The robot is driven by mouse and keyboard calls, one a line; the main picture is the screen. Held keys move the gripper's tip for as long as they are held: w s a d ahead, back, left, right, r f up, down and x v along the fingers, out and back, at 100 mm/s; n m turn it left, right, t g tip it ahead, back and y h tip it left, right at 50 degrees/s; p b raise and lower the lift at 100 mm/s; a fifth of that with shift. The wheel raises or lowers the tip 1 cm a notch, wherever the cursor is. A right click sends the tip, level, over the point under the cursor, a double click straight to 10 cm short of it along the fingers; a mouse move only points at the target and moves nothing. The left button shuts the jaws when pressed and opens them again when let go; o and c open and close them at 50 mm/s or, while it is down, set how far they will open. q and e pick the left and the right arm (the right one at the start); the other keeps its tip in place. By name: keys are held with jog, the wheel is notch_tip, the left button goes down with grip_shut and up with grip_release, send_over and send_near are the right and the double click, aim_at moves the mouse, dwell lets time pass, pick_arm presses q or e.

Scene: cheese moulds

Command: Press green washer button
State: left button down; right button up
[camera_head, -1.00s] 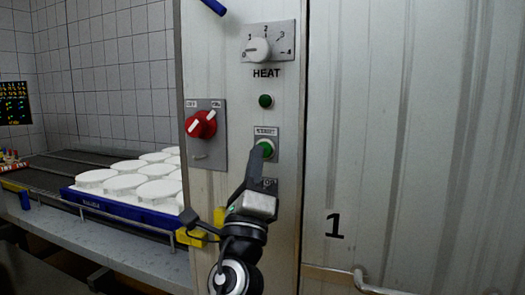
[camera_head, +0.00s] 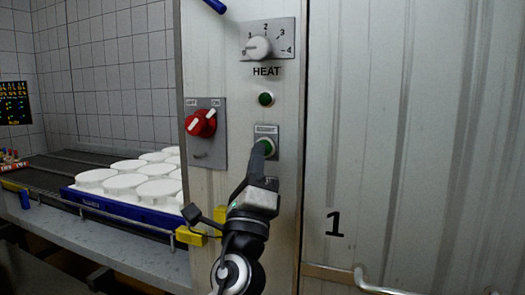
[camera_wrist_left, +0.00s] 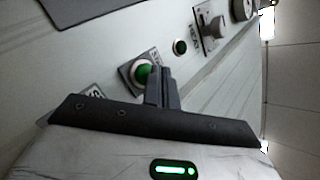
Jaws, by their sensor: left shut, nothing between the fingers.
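The green button (camera_head: 266,147) sits in a grey labelled plate on the panel, below a small green lamp (camera_head: 266,99). My left gripper (camera_head: 264,149) is shut and empty, with its fingertips at the button and covering part of it. In the left wrist view, the fingertips (camera_wrist_left: 160,73) overlap the right edge of the green button (camera_wrist_left: 143,73). I cannot tell whether they touch it or whether it is pushed in. My right gripper is not in view.
Above are the HEAT dial (camera_head: 258,47) and, to the left, a red rotary switch (camera_head: 201,123). A metal door (camera_head: 410,130) marked 1 is on the right. A blue tray (camera_head: 125,209) of white moulds stands on the conveyor at left.

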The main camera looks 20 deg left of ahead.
pick_arm(q)
jog(key=shift+w, duration=0.6)
dwell(0.7)
jog(key=shift+s, duration=0.15)
dwell(0.3)
jog(key=shift+s, duration=0.8)
jog(key=shift+s, duration=0.1)
jog(key=s+p, duration=0.1)
jog(key=s, duration=0.3)
jog(key=shift+s+d, duration=0.15)
jog(key=shift+s, duration=0.25)
dwell(0.3)
